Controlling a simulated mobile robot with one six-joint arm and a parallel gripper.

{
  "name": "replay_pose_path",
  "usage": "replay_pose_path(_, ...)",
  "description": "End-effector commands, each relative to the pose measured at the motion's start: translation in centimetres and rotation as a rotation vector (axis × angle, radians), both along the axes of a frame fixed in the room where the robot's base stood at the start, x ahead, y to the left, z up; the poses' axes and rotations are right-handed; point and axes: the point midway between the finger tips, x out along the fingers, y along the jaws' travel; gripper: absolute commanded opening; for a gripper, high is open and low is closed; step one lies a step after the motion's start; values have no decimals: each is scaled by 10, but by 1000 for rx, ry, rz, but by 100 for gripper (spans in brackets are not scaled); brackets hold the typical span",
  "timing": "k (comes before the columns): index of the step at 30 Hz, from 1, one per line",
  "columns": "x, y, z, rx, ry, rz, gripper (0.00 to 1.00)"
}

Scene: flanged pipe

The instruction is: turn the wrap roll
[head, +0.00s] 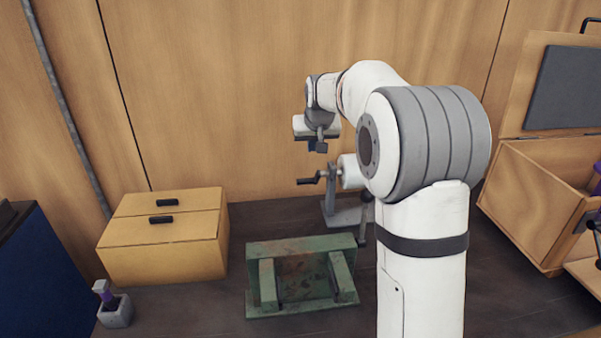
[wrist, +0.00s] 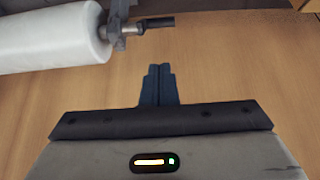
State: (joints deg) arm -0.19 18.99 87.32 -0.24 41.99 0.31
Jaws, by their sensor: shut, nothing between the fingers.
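The wrap roll (head: 350,171) is a white cylinder on a grey stand (head: 345,214) by the back wall, partly hidden behind my arm in the head view. A crank with a dark grip (head: 308,181) sticks out at its left end. In the wrist view the roll (wrist: 50,38) fills the upper left, and the crank's dark grip (wrist: 158,22) points right at the top. My gripper (head: 318,147) is just above the crank in the head view, apart from it. Its dark fingers (wrist: 160,72) are together and empty in the wrist view.
A green worn metal bracket (head: 302,250) lies on the floor in front of the stand. A yellow wooden box (head: 165,235) with dark handles stands left. A small grey holder (head: 115,311) is at front left. An open wooden chest (head: 535,200) stands right. The wooden wall is close behind.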

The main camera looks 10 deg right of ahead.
Motion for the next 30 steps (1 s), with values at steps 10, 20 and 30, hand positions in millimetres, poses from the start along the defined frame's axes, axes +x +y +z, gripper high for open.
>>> replay_pose_path(10,69,3,-34,1,-47,1,0)
replay_pose_path(20,97,3,-73,1,-44,1,0)
replay_pose_path(30,117,3,-124,1,-46,1,0)
